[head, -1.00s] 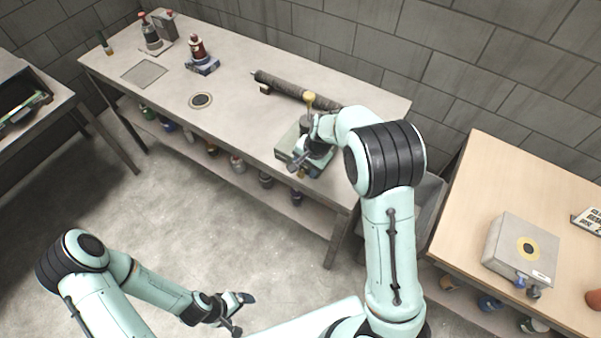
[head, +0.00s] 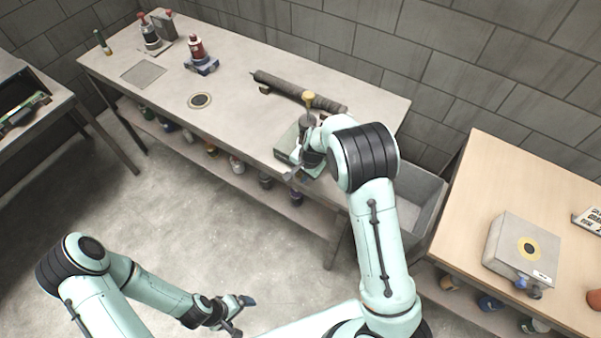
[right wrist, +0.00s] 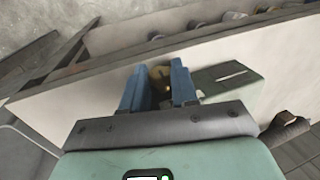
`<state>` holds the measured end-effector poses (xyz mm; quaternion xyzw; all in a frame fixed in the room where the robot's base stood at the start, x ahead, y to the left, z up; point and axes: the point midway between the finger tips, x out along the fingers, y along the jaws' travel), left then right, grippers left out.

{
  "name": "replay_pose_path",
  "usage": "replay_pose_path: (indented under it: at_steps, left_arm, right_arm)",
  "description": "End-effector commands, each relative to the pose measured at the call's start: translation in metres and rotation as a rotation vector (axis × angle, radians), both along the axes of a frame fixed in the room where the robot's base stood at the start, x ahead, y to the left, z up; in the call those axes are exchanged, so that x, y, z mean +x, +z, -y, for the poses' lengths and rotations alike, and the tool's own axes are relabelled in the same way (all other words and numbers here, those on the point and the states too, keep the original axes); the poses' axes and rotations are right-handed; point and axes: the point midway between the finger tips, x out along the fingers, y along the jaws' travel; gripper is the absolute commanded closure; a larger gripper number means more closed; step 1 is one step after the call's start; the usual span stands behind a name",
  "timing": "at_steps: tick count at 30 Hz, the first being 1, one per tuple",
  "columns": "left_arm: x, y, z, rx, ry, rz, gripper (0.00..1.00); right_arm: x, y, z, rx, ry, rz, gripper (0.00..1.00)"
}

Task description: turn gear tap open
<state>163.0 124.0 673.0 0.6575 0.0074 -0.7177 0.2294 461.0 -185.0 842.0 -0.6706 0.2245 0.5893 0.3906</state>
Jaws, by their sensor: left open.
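A device with a green-grey box base (head: 287,143) and an upright post with a yellow top (head: 309,97) stands near the front right of the long bench. My right gripper (head: 293,172) is at its front side, partly hidden by my wrist. In the right wrist view, its two blue fingers (right wrist: 160,82) are apart, with a round brass-coloured part (right wrist: 160,73) between their tips. Whether they press on it is unclear. The green box (right wrist: 228,82) shows beside the right finger. My left gripper (head: 242,314) is open and empty over the floor, away from the benches.
A dark rolled tube (head: 285,88) lies on supports behind the device. A red bottle on a blue base (head: 200,60) and a dark disc (head: 200,100) are further left. A grey bin (head: 425,195) stands between the bench and the wooden table (head: 480,180).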

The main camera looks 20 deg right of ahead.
Motion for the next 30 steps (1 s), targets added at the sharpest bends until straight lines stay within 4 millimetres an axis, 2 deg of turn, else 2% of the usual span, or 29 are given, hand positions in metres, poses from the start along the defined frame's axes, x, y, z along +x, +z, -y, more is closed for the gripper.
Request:
replay_pose_path:
  at_steps: [8,15,30]
  left_arm:
    - [0.008,0.007,0.000,0.000,0.000,0.009,0.07]
    - [0.023,0.019,0.000,0.000,0.000,0.027,0.07]
    - [0.023,0.019,0.000,0.000,0.000,0.026,0.07]
  right_arm:
    - [0.002,0.002,-0.001,-0.030,0.004,-0.036,1.00]
    - [0.006,0.003,-0.003,-0.123,0.005,-0.150,1.00]
    - [0.010,0.000,-0.007,-0.329,0.000,-0.415,1.00]
